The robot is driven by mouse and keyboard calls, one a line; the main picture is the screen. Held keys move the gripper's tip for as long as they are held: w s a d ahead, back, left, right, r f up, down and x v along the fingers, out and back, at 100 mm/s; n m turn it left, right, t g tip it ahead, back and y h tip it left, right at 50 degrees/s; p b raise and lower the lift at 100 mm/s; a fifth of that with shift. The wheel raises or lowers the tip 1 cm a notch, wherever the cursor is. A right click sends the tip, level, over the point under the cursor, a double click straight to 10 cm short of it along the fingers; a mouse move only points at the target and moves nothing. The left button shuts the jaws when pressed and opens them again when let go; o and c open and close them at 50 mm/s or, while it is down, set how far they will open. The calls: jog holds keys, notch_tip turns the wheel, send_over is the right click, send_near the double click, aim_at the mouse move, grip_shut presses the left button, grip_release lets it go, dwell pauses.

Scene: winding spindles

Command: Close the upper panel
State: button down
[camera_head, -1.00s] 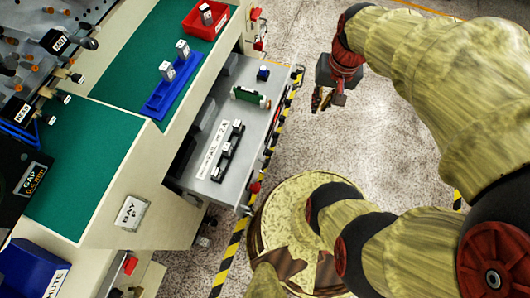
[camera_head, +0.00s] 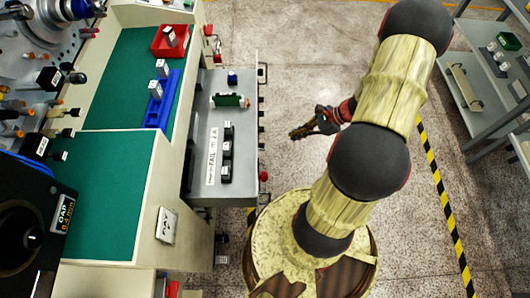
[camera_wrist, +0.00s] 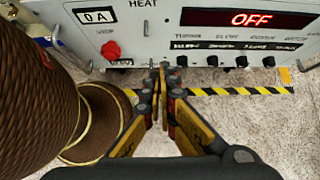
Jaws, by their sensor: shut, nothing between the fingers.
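My gripper (camera_head: 302,130) hangs over the open floor to the right of the grey pull-out shelf (camera_head: 207,150), apart from it. In the wrist view its fingers (camera_wrist: 163,78) are together with nothing between them. They point at a white control front (camera_wrist: 160,30) with a red OFF display, a 0 A window and the word HEAT; a gap seems to remain. The grey shelf stands out from the side of the green-topped bench (camera_head: 120,60). I cannot tell for sure which part is the upper panel.
The shelf holds a black rack (camera_head: 227,152) and a green-and-white part (camera_head: 229,100). A blue tray (camera_head: 158,108) and a red bin (camera_head: 170,41) are on the bench. Yellow-black tape (camera_head: 443,205) marks the floor. A grey rack (camera_head: 475,90) stands right.

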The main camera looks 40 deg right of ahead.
jog(key=w+a+r+b+x, duration=0.1)
jog(key=b+x, duration=0.3)
jog(key=x, duration=0.9)
jog(key=shift+a+r+b, duration=0.3)
jog(key=shift+r+b, duration=0.1)
jog(key=shift+r, duration=0.15)
jog(key=shift+w, duration=0.2)
